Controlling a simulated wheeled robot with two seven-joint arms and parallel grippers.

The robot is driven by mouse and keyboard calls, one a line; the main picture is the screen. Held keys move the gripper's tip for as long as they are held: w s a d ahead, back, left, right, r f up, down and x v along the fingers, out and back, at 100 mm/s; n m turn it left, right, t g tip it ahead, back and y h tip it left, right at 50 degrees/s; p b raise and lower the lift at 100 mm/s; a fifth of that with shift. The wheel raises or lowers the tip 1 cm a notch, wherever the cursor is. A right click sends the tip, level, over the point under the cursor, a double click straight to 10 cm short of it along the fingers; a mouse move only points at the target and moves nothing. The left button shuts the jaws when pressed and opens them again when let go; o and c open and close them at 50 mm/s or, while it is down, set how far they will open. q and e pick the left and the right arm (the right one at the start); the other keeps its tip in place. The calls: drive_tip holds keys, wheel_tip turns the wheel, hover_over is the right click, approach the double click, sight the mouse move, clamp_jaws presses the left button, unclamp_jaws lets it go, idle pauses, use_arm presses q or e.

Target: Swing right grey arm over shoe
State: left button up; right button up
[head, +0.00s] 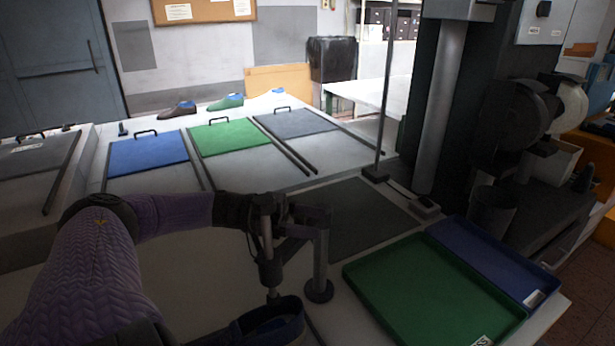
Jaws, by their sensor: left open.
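My left gripper (292,212) comes in from the left on my purple-sleeved arm and is open at the top of a dark grey post fixture. The fixture's grey arm (294,232) runs left from an upright post (321,262) on a round base. A vertical rod (268,246) hangs at the arm's left end, close above a dark blue shoe (275,322). The shoe is cut off by the bottom edge. My gripper overlaps the arm and rod, so I cannot tell whether it touches them. My right gripper is not in view.
A green tray (430,285) and a blue tray (495,258) lie right of the post. A dark mat (365,215) lies behind it. A tall machine (450,110) stands at the back right. Blue (147,155), green (222,137) and grey (295,124) panels lie farther back, with shoes behind.

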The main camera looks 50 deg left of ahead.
use_arm(q)
drive_tip(key=b+v, duration=0.2)
drive_tip(key=v, duration=0.8)
